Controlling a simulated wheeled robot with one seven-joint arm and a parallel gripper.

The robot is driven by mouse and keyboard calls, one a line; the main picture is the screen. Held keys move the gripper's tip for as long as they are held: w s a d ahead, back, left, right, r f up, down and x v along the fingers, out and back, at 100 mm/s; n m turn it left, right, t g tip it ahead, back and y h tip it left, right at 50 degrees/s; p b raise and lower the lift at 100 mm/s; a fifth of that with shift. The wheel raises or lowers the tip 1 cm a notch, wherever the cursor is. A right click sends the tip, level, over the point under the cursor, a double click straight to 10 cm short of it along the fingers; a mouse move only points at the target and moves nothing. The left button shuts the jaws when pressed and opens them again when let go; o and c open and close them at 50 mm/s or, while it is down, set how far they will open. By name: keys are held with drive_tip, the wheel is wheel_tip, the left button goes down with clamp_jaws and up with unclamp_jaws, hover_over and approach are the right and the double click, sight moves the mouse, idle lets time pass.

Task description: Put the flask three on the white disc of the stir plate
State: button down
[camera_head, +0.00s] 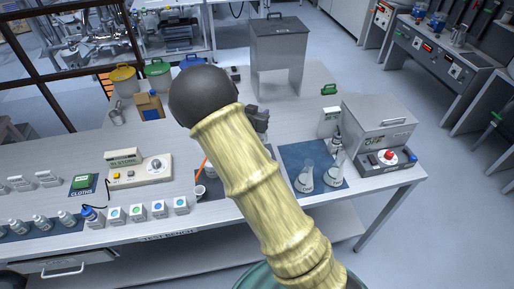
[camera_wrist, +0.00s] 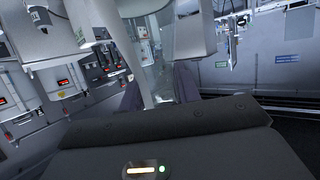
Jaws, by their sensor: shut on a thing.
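In the wrist view my gripper (camera_wrist: 158,90) shows its two dark fingers with a pale, glassy thing (camera_wrist: 158,80) between them. They are shut on it; it looks like a flask, but its number cannot be read. In the head view my arm hides most of the gripper and what it holds. Two clear flasks, one at left (camera_head: 305,178) and one at right (camera_head: 333,176), stand on a blue mat right of my arm.
A grey box (camera_head: 382,122) and a unit with a red knob (camera_head: 388,157) stand at the bench's right end. Several small bottles and white cubes (camera_head: 137,213) line the front left edge. Bare bench (camera_head: 210,215) lies at the front.

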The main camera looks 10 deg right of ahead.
drive_tip(key=shift+f+p, duration=0.65)
drive_tip(key=shift+f, duration=1.9)
drive_tip(key=shift+f+p, duration=0.8)
drive_tip(key=shift+f, duration=1.3)
drive_tip(key=shift+f, duration=0.2)
drive_tip(key=c, duration=1)
unclamp_jaws()
drive_tip(key=shift+r, duration=0.15)
